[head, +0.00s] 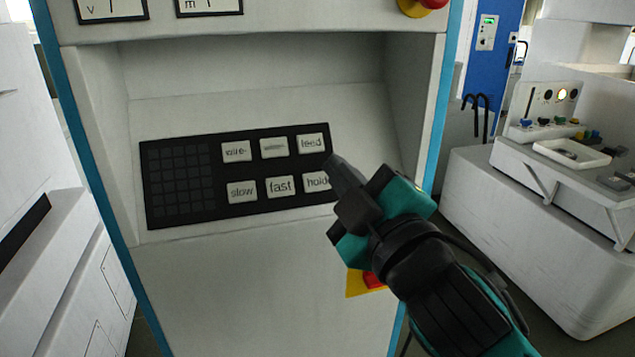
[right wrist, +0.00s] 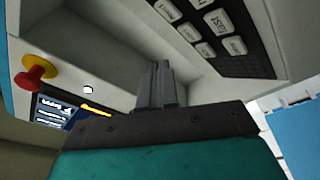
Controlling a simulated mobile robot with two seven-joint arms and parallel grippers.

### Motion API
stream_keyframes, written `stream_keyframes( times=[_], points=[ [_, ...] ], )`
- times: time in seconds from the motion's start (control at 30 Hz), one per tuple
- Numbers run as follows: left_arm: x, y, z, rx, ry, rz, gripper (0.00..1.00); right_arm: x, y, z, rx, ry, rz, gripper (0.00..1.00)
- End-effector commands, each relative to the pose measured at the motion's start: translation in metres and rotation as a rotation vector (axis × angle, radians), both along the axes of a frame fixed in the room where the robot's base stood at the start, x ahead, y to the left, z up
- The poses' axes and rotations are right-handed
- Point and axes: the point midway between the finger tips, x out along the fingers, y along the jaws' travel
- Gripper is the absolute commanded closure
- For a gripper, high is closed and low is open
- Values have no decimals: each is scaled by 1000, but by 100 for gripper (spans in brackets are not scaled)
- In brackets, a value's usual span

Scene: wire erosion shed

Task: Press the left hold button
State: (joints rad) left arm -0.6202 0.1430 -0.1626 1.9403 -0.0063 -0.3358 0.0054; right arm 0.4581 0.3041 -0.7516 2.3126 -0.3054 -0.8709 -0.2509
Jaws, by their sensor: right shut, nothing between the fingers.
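A black keypad panel (head: 230,210) is set in the recess of the grey machine. It carries light grey buttons in two rows. The hold button (head: 316,181) is at the right end of the lower row, beside the fast button (head: 280,187); its right edge is partly covered by my gripper. My right gripper (head: 338,168) is shut and empty, its fingertips just right of the hold button in the picture; I cannot tell whether they touch anything. In the right wrist view the shut fingers (right wrist: 160,85) appear beside the panel (right wrist: 255,62), whose labels are hard to read. My left gripper is not in view.
The recess side wall (head: 412,90) stands close to my right gripper. A red mushroom button (head: 434,3) is at the top right, and another red button on yellow (head: 372,280) shows behind my arm. A white console (head: 560,190) stands further right.

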Motion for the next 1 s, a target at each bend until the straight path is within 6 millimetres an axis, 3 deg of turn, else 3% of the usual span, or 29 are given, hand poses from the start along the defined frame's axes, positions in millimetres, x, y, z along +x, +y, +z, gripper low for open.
stream_keyframes(
  times=[0.4, 0.7, 1.0],
  points=[
    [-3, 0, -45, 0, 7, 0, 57, 44, 14, -37, 0, -1, -1, 100],
    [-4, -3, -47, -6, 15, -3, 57, 62, 20, -47, 1, 1, -1, 100],
    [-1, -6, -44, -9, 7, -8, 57, 63, 20, -48, 1, 0, 0, 100]
  ],
)
